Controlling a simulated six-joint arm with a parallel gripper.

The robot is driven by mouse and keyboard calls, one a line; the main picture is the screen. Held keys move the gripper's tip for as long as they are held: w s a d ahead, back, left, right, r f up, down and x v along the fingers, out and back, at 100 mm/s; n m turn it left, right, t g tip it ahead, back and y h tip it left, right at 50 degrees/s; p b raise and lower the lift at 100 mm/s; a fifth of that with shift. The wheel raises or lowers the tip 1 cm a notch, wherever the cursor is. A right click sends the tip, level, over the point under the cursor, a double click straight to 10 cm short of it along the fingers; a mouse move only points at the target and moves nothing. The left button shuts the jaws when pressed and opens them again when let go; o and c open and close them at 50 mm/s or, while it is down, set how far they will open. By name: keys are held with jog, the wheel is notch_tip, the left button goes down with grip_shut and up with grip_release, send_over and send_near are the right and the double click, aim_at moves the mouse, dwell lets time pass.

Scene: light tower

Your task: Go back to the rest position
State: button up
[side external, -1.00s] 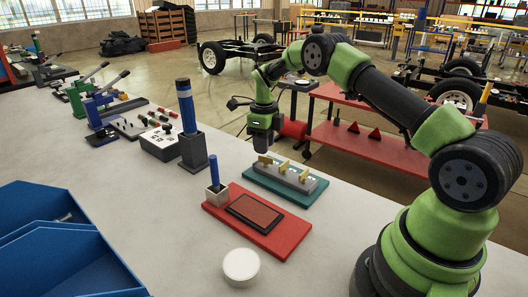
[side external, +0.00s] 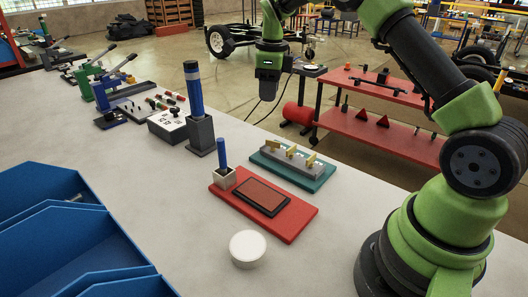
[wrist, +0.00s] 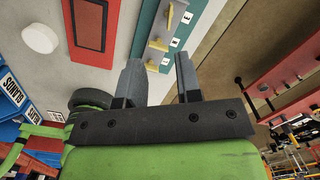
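My gripper (side external: 268,80) hangs high above the table's far edge, behind the teal base in the side view. In the wrist view its two fingers (wrist: 158,78) stand apart with nothing between them. The light tower, a blue column with lighter bands (side external: 193,90), stands upright in a dark square holder (side external: 201,136), left of my gripper and clear of it.
A teal base (side external: 315,180) carries a grey block with yellow tabs. A red board (side external: 287,232) holds a dark-framed pad and a blue peg (side external: 222,155) in a pale block. A white disc (side external: 247,247) and blue bins (side external: 85,250) are nearer. The air around my gripper looks free.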

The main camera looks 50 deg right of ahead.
jog(key=s+a+r+n+t, duration=0.3)
jog(key=s+a+r+n, duration=0.65)
jog(key=r+n, duration=0.3)
jog(key=s+a+n+t+y, duration=0.1)
jog(key=s+a+n, duration=0.1)
jog(key=s+n, duration=0.4)
jog(key=s+a+n+t+y, duration=0.1)
jog(key=s+a+n+t, duration=0.1)
jog(key=s+n, duration=0.5)
jog(key=s+a, duration=0.1)
jog(key=s, duration=0.2)
jog(key=shift+s, duration=0.25)
